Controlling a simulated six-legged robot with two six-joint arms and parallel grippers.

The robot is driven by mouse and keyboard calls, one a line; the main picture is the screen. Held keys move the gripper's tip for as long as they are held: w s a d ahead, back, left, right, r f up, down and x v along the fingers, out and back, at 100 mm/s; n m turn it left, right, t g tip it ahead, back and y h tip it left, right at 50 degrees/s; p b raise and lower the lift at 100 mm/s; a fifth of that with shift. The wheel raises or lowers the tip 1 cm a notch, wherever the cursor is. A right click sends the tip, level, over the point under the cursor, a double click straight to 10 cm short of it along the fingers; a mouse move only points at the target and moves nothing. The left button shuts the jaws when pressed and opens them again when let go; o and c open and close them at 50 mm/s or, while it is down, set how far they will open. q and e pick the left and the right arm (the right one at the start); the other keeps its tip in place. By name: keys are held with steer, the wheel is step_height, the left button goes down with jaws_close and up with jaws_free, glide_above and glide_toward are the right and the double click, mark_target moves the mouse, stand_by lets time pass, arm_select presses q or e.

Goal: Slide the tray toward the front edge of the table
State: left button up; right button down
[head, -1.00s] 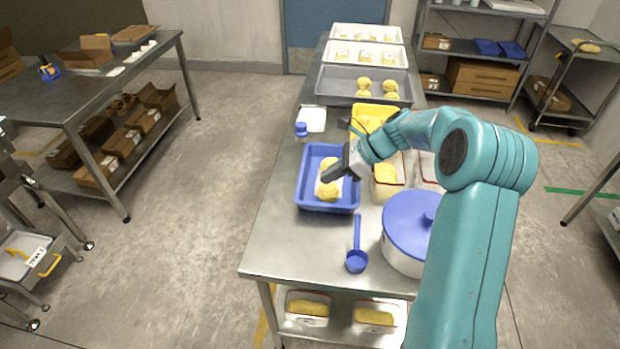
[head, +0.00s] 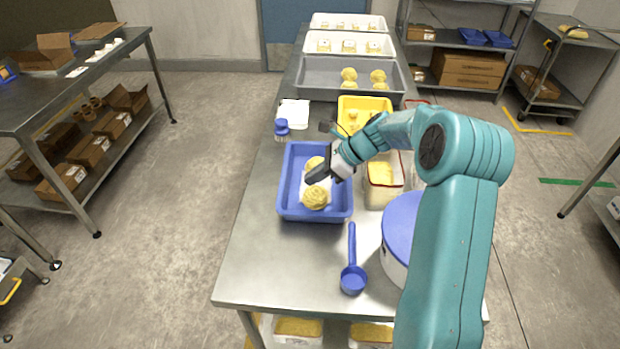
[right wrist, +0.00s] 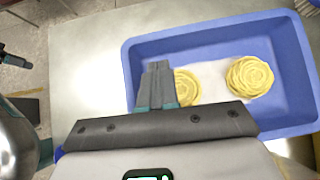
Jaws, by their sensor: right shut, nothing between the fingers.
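The blue tray (head: 284,188) lies on the steel table, left of the middle of its near half. It holds yellow pasta-like nests (head: 314,198) on a white sheet. My right gripper (head: 312,178) is shut and empty, above or inside the tray, reaching over from its right side. In the right wrist view the closed fingertips (right wrist: 158,68) show against the blue tray (right wrist: 295,60), partly hiding one nest. The gripper body hides part of the tray's wall there. I cannot tell whether the fingers touch the tray.
A blue ladle (head: 352,279) lies between the tray and the table's near edge. A lidded pot (head: 398,262) stands right of it. A yellow tray (head: 380,104) and a blue brush (head: 282,128) are behind. Bare steel (head: 265,275) lies left of the ladle.

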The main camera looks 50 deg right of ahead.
mark_target(284, 196)
steer(key=x, duration=0.6)
steer(key=shift+w+f, duration=0.1)
steer(key=shift+f, duration=0.15)
steer(key=shift+w+a+f+p, duration=0.2)
steer(key=shift+a+p, duration=0.1)
steer(key=shift+a, duration=0.15)
steer(key=shift+w+d+f, duration=0.2)
steer(key=shift+f, duration=0.1)
steer(key=shift+a+r, duration=0.15)
steer(key=shift+a, duration=0.1)
steer(key=w+a+p, duration=0.1)
steer(key=w+a, duration=0.1)
steer(key=w, duration=0.1)
steer(key=w+a+p, duration=0.1)
steer(key=w+a, duration=0.2)
steer(key=shift+w+a, duration=0.2)
steer(key=shift+w, duration=0.15)
steer(key=shift+w+a, duration=0.2)
steer(key=shift+w, duration=0.15)
